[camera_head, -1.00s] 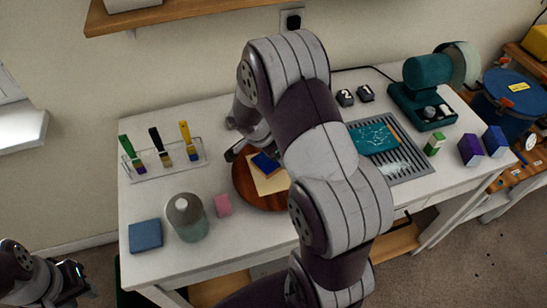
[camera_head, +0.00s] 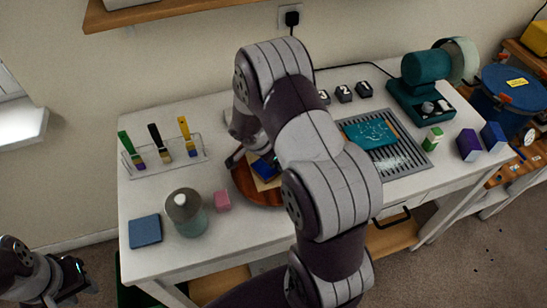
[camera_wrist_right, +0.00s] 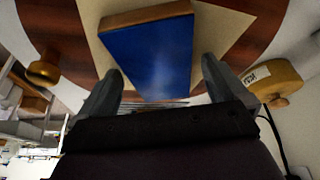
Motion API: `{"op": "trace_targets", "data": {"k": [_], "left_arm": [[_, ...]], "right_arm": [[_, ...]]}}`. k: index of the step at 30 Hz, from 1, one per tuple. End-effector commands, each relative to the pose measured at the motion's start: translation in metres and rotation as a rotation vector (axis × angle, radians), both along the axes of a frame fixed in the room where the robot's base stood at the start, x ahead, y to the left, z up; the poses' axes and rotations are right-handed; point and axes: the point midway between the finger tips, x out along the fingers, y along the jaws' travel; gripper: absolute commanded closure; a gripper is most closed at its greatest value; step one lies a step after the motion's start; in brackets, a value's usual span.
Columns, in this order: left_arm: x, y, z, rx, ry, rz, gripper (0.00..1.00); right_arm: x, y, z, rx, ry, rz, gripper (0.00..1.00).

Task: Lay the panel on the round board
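The round board (camera_head: 243,186) is reddish-brown wood on the white table, with a pale tan square sheet (camera_head: 262,184) on it. A blue panel (camera_head: 263,168) with a wooden edge is over the sheet; it fills the middle of the right wrist view (camera_wrist_right: 150,55). Whether it touches the sheet is unclear. My right gripper (camera_wrist_right: 160,82) has its fingers apart, one on each side of the blue panel, with a visible gap on the right. My right arm hides part of the board in the head view. My left gripper (camera_head: 75,281) is at the bottom left, away from the table.
A teal panel (camera_head: 370,133) lies on a slatted rack (camera_head: 405,161). A brush holder (camera_head: 168,160), jar (camera_head: 187,214), blue block (camera_head: 145,231) and pink block (camera_head: 222,201) stand left of the board. Numbered blocks (camera_head: 344,93) and a teal machine (camera_head: 424,87) are at the back right.

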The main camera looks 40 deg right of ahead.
Motion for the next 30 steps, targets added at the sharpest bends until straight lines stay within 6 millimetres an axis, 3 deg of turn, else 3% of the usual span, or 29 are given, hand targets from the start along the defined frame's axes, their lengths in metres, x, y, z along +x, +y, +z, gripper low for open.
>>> {"op": "trace_targets", "data": {"k": [5, 15, 22, 26, 30], "left_arm": [[0.0, 0.0, 0.007, 0.0, -0.001, 0.0, 0.66], [0.0, 0.0, 0.0, 0.0, 0.0, 0.0, 0.66], [0.0, 0.0, -0.002, 0.0, 0.0, 0.0, 0.66], [0.0, 0.0, -0.002, 0.0, 0.0, 0.0, 0.66], [0.0, 0.0, -0.002, 0.0, 0.0, 0.0, 0.66]], "right_arm": [[0.001, 0.001, 0.009, -0.001, -0.002, 0.001, 0.01], [-0.002, 0.035, 0.087, 0.0, -0.007, 0.002, 0.01], [-0.007, 0.05, 0.113, 0.014, 0.016, 0.043, 0.01], [-0.031, 0.08, 0.116, 0.111, 0.118, 0.379, 0.01], [-0.068, 0.121, 0.118, 0.206, 0.198, 0.92, 0.01]]}}
